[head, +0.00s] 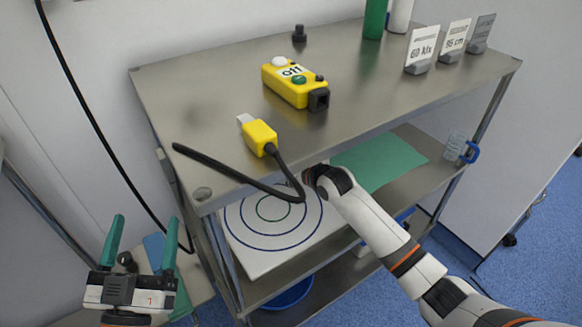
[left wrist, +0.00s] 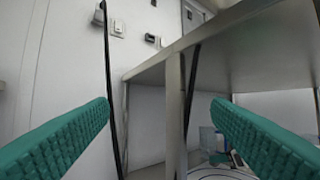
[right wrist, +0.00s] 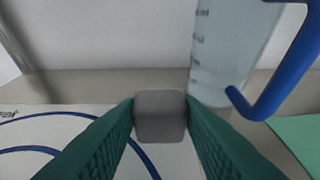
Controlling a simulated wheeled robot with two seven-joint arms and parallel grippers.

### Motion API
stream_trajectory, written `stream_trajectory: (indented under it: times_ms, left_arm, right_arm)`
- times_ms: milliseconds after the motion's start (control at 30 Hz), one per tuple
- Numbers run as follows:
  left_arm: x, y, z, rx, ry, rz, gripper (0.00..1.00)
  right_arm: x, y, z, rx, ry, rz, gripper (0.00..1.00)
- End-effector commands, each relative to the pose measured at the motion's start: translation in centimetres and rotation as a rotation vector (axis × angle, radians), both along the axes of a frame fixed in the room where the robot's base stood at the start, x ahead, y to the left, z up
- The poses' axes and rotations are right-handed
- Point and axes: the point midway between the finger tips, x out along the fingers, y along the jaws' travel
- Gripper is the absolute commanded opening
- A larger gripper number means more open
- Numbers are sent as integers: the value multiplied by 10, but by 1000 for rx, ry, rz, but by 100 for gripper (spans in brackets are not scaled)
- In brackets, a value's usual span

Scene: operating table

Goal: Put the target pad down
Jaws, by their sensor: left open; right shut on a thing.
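The target pad (head: 240,240), a white board with blue and green rings, is at the middle-shelf level of the steel cart. Its far part is hidden under the top shelf; I cannot tell whether it rests fully on the shelf. My right gripper (head: 308,178) reaches in beneath the top edge. In the right wrist view its green fingers (right wrist: 160,115) are shut on a grey block (right wrist: 160,128), which appears to be the grip of the pad (right wrist: 60,128). My left gripper (head: 144,235) is open and empty, left of the cart.
The steel top (head: 210,100) bears a yellow control box (head: 295,84), a yellow plug (head: 259,137) with black cable, and label stands. A clear jug (head: 457,146) with blue handle and a green sheet (head: 382,160) are on the middle shelf. A blue bowl (head: 290,295) is below.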

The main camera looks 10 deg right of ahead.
Motion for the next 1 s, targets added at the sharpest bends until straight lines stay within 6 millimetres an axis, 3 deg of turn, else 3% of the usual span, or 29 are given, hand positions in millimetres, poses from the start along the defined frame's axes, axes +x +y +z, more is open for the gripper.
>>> stream_trajectory:
  times_ms: [300,333,433,833,1000]
  left_arm:
    - [-2,0,6,-11,-38,-2,73]
    - [-2,0,6,-11,-37,-2,73]
    - [-2,0,6,-10,-38,-2,73]
    - [-1,-1,4,-5,-18,-1,73]
    - [5,2,-16,33,124,9,73]
  right_arm:
    - [0,0,-3,0,-2,0,2]
    - [0,0,-4,-2,0,1,39]
    - [0,0,-4,-2,0,1,55]
    - [-3,-1,-1,-1,0,0,56]
    - [-16,-6,5,-1,0,0,56]
